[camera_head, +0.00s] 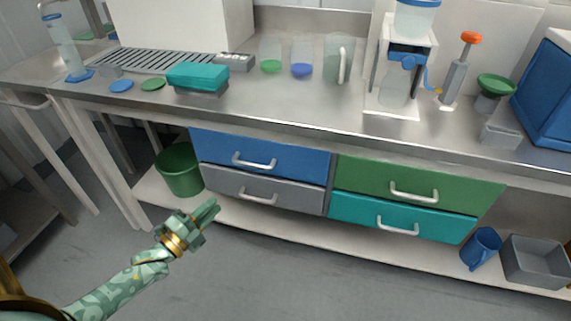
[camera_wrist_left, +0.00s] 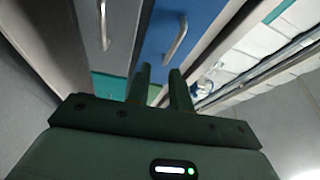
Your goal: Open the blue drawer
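The blue drawer (camera_head: 300,158) is the upper left one under the steel counter, its front flush with its neighbours, so it looks shut. Its pale bar handle (camera_head: 255,162) is on the front. The wrist view shows the blue front (camera_wrist_left: 200,12) and its handle (camera_wrist_left: 177,38) beyond the fingertips. My left gripper (camera_head: 212,211) is in front of the drawers, in the picture below and left of the blue handle, touching nothing I can see. Its two fingers (camera_wrist_left: 160,72) stand apart with an empty gap. My right gripper is not in view.
The grey drawer (camera_head: 225,185) lies directly below; green (camera_head: 365,177) and teal (camera_head: 350,210) drawers are to the right. A green bin (camera_head: 180,172) stands on the lower shelf at left. A blue jug (camera_head: 482,247) and grey box (camera_head: 535,262) are at right. The floor in front is clear.

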